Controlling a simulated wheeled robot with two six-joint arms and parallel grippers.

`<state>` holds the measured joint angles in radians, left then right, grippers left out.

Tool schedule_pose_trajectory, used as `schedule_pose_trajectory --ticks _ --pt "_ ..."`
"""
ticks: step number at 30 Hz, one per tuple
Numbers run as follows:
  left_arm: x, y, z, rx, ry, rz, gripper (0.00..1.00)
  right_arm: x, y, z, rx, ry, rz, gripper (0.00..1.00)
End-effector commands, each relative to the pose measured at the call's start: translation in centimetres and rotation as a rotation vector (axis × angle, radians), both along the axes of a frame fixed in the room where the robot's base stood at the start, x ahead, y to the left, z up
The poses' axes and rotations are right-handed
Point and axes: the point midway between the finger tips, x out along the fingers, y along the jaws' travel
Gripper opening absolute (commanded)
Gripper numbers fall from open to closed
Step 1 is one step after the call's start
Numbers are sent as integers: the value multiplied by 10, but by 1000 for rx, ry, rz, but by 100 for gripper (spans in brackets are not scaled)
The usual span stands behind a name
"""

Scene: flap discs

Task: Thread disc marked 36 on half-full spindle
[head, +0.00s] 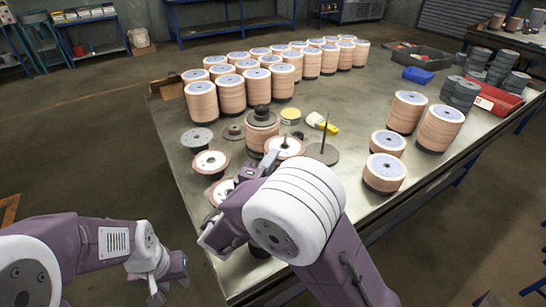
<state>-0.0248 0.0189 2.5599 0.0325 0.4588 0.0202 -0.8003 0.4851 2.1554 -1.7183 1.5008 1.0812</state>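Loose flap discs lie near the table's front left: one disc (210,162) with a pale face and reddish rim, another (221,191) partly behind my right arm, and a third (284,146) beside the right wrist. Any marks on them are too small to read. A bare rod stands on a round grey base (323,154). A shorter tan stack (262,134) has a dark knob on top; I cannot tell which spindle is half full. My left gripper (171,282) is open and empty, off the table's left edge.
Rows of full tan stacks (231,93) fill the back left. Several more stacks (407,112) stand at the right. A grey disc (197,139), a yellow tool (331,128) and a red bin (497,101) are also on the table.

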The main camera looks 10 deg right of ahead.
Motion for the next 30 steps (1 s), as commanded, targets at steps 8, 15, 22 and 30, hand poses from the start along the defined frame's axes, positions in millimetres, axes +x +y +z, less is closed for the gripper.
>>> schedule_pose_trajectory --ticks 8,15,22,30 --pt "0 0 -4 0 0 0 36 -43 31 -6 1 14 9 31" --pt "0 0 -5 0 0 0 36 -66 46 -4 0 7 3 31" --pt "0 0 -4 0 0 0 36 -67 46 -2 1 3 1 31" --pt "0 0 -4 0 0 0 36 -67 46 -1 1 2 1 31"
